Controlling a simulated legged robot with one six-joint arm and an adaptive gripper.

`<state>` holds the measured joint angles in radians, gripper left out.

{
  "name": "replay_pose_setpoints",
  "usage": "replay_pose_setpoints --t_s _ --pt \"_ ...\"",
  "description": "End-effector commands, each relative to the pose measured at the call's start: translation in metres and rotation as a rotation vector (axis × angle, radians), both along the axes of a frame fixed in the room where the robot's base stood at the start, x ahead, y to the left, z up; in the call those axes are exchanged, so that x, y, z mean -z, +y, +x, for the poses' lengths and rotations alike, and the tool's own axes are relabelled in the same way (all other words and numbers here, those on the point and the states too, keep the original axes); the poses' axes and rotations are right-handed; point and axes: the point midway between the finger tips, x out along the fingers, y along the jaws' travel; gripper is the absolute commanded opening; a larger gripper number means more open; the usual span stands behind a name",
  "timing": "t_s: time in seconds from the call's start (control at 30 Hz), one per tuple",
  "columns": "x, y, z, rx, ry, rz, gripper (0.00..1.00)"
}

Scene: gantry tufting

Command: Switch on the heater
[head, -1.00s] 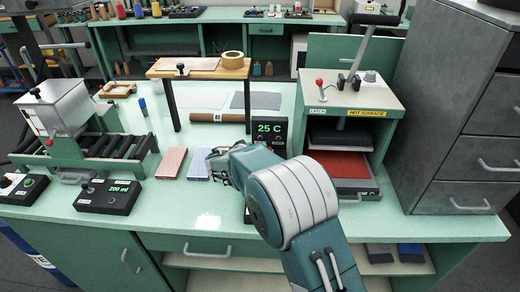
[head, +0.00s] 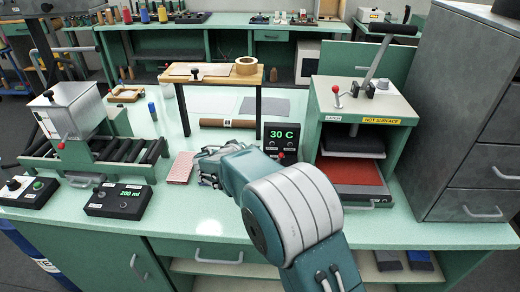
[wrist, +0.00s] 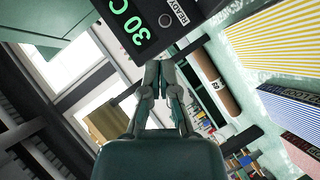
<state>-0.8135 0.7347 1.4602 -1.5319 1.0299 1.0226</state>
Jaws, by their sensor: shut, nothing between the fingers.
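The heater control box (head: 281,140) is black and stands on the bench left of the heat press (head: 355,119). Its green display reads 30 C. A red spot shows below the display, and my arm hides the lower part of the box. In the wrist view the box (wrist: 148,42) is at the top, with a small round lamp beside a READY label. My gripper (head: 208,166) is shut and empty, left of the box in the head view. In the wrist view its fingertips (wrist: 159,66) are together near the box's edge; I cannot tell whether they touch it.
A pink block (head: 181,168) lies left of my gripper. A black box reading 200 ml (head: 117,201) and a roller unit (head: 105,150) stand further left. A small wooden stand (head: 210,75) is behind. A grey drawer cabinet (head: 465,120) closes off the right. The front bench strip is clear.

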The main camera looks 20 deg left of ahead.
Motion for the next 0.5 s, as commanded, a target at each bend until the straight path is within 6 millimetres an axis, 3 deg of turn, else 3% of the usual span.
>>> replay_pose_setpoints --t_s 0.3,0.5 --pt "-0.025 0.010 -0.051 0.001 -0.002 0.008 0.00" --pt "-0.027 0.021 -0.067 0.002 -0.001 0.000 0.00"
